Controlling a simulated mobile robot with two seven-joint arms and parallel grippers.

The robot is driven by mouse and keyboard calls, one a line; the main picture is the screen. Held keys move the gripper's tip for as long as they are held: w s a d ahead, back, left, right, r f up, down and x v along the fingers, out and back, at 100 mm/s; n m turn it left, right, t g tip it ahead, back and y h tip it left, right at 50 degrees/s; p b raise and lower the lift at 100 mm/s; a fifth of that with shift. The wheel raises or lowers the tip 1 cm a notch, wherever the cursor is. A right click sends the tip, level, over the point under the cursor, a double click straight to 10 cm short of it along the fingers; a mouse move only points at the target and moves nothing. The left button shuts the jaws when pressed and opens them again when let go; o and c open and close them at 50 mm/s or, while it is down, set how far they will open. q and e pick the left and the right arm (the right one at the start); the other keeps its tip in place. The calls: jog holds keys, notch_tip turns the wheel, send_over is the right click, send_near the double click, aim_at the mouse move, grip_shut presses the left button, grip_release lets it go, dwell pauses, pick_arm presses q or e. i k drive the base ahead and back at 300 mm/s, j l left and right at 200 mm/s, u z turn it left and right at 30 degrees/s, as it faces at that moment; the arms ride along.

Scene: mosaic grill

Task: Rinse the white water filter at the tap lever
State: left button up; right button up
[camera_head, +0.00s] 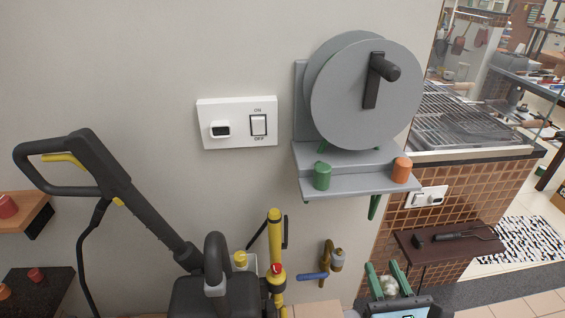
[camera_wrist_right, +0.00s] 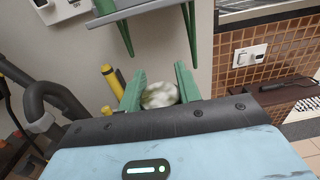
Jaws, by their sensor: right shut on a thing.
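My right gripper (camera_head: 384,270), with green fingers, is low in the head view, right of the tap. It is shut on the white water filter (camera_head: 388,287), a small round whitish piece. The right wrist view shows the filter (camera_wrist_right: 160,95) between the fingers, with greenish-brown blotches on it; its lower part is hidden behind the gripper body. The brass tap (camera_head: 325,262) is on the wall, with a blue tap lever (camera_head: 312,276) pointing left. The filter is apart from the tap, to its right. My left gripper is not in view.
A grey hose reel (camera_head: 365,100) on a wall bracket, with green and orange knobs, hangs above. A black and yellow machine (camera_head: 205,285) stands left of the tap. A dark shelf (camera_head: 450,241) with a tool is at right, below the tiled grill counter.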

aim_at(300, 277)
jog(key=l+u, duration=0.15)
jog(key=l, duration=1.75)
